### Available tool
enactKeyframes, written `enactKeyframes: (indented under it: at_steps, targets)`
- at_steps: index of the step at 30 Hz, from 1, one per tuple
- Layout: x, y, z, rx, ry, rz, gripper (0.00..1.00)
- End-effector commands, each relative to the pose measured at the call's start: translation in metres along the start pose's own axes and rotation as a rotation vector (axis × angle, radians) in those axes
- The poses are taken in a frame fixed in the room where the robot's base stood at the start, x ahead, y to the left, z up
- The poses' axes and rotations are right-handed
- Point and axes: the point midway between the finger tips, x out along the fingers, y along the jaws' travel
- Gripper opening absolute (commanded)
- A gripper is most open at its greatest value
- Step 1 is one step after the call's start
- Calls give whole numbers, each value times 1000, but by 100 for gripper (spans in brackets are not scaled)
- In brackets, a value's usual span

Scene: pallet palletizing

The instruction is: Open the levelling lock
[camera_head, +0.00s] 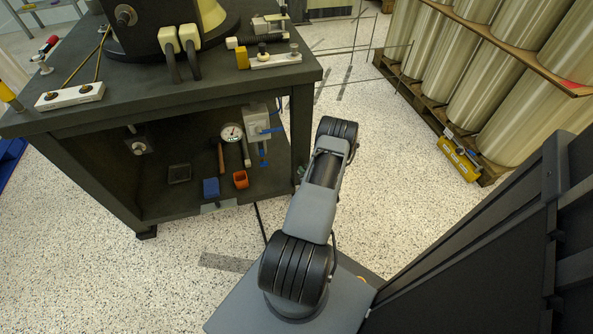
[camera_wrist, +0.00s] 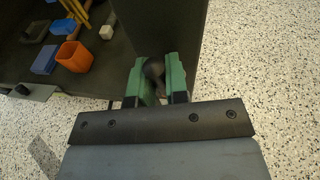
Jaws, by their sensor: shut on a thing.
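In the wrist view, my gripper (camera_wrist: 156,78) has two green fingers closed around a small dark rounded knob (camera_wrist: 153,70). The knob sits at the dark leg (camera_wrist: 165,25) of the workbench and is probably the levelling lock's handle, though its shape is mostly hidden between the fingers. In the head view, my arm reaches to the bench's right front leg (camera_head: 301,125). There the arm covers most of the gripper and the knob. I cannot tell how far the lock is turned.
The bench's lower shelf holds an orange cup (camera_head: 240,179), a blue box (camera_head: 211,188) and a round gauge (camera_head: 231,133), left of the leg. The orange cup also shows in the wrist view (camera_wrist: 74,57). Speckled floor (camera_head: 400,170) is clear to the right, before the loaded pallet (camera_head: 432,112).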

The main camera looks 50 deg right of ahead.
Motion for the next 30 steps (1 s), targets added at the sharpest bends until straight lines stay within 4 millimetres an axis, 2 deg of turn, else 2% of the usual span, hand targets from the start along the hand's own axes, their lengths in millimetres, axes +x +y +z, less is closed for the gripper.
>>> enactKeyframes:
  at_steps: [17,18,24,30]
  targets:
    - [-2,-6,0,-24,3,-17,0]
    - [-2,-5,0,-24,3,-17,18]
    - [-2,-6,0,-22,4,-19,38]
    - [-3,-6,0,-21,4,-19,39]
